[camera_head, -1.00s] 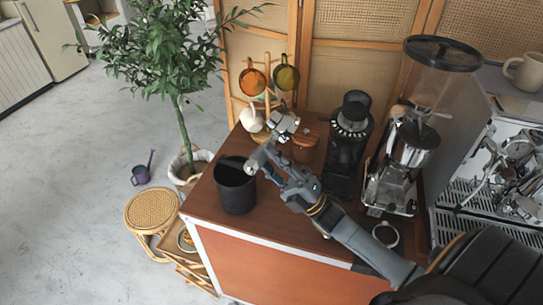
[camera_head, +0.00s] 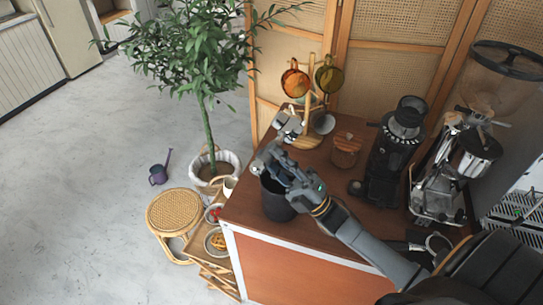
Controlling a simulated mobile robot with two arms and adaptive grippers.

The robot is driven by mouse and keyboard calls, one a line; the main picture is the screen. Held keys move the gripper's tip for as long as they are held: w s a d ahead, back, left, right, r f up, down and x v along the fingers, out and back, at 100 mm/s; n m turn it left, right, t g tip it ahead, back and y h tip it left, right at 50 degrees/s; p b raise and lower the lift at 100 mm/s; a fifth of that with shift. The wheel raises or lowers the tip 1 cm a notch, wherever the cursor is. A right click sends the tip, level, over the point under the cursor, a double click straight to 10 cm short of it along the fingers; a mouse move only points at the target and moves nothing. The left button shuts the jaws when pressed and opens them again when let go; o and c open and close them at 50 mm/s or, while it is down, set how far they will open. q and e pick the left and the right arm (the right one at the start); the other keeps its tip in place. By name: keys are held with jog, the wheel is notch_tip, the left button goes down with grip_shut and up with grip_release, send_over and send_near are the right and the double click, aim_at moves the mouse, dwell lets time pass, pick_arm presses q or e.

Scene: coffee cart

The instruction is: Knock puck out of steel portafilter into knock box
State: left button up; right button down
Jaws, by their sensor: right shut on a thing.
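My right gripper (camera_head: 272,162) reaches from the lower right over the knock box and is shut on the steel portafilter. The portafilter's silver head (camera_head: 289,124) shows just beyond the gripper, toward the back of the cart; its handle is largely hidden by the gripper. The knock box (camera_head: 279,207) is a dark round bin at the left front of the brown cart top. The gripper and forearm cover much of its opening, so I cannot see inside or tell whether the portafilter touches it. The puck is not visible. My left gripper is not in view.
A wooden-lidded jar (camera_head: 346,150), a black grinder (camera_head: 386,160) and a larger hopper grinder (camera_head: 452,165) stand to the right. A cup stand (camera_head: 307,142) with amber and green cups is behind. A rattan stool (camera_head: 173,212) and plant stand left on the floor.

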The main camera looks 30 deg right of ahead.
pick_arm(q)
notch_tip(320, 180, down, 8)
jog(key=b, duration=0.7)
pick_arm(e)
notch_tip(320, 180, down, 9)
jog(key=s, duration=0.1)
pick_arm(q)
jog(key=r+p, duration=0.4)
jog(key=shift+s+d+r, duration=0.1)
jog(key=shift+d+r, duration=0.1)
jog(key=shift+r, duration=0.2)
pick_arm(e)
jog(key=r, duration=0.4)
jog(key=shift+w+a+r, duration=0.15)
jog(key=shift+w+r, duration=0.15)
jog(key=shift+w, duration=0.1)
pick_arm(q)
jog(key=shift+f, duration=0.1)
